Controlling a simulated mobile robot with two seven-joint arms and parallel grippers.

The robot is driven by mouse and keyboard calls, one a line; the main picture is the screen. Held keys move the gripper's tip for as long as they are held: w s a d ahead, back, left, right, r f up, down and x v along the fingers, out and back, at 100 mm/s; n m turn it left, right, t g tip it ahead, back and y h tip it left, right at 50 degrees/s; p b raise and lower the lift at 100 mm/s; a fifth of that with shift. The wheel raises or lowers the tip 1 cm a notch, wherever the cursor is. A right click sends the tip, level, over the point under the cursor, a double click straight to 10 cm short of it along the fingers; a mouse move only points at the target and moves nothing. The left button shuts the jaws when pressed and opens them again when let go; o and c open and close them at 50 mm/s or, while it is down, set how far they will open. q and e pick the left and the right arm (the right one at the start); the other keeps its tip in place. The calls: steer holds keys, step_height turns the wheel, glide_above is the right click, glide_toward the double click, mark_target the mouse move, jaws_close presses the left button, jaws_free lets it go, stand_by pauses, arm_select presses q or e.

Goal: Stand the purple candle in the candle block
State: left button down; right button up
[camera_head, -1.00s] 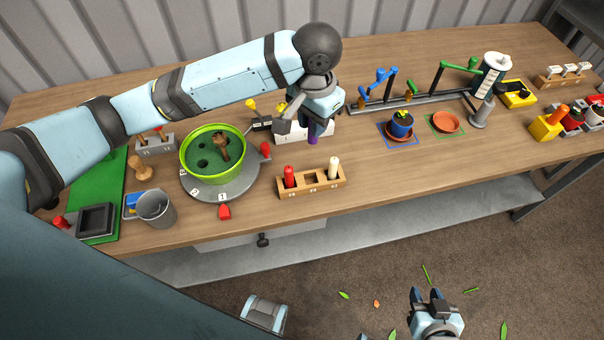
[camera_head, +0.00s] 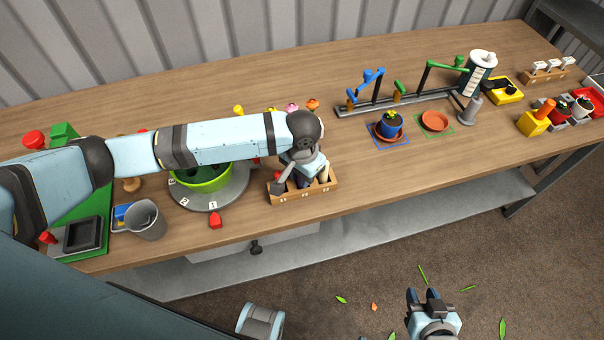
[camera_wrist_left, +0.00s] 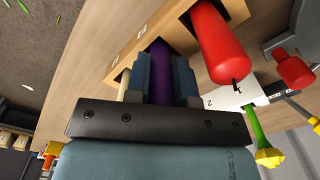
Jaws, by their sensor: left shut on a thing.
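The wooden candle block (camera_head: 323,188) stands near the front edge of the table, below my left gripper (camera_head: 304,183). My left gripper is shut on the purple candle (camera_wrist_left: 160,72), which shows between its fingers in the left wrist view. The candle's far end meets the middle of the block (camera_wrist_left: 127,52); I cannot tell how deep it sits. A red candle (camera_wrist_left: 214,45) stands in one end slot and a cream candle (camera_wrist_left: 122,88) in the other, partly hidden by a finger. My right gripper (camera_head: 422,294) is open and empty in front of the table.
A green pot (camera_head: 205,182) on a grey turntable is left of the block, partly under my left arm. A red piece (camera_head: 215,221) lies before it.

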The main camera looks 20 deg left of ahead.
arm_select(q)
steer(key=shift+f, duration=0.15)
steer(key=c, duration=1)
jaws_free()
steer(key=shift+r, duration=0.2)
step_height(320, 180, up, 12)
steer(key=shift+f+p, duration=0.1)
steer(key=shift+p, duration=0.2)
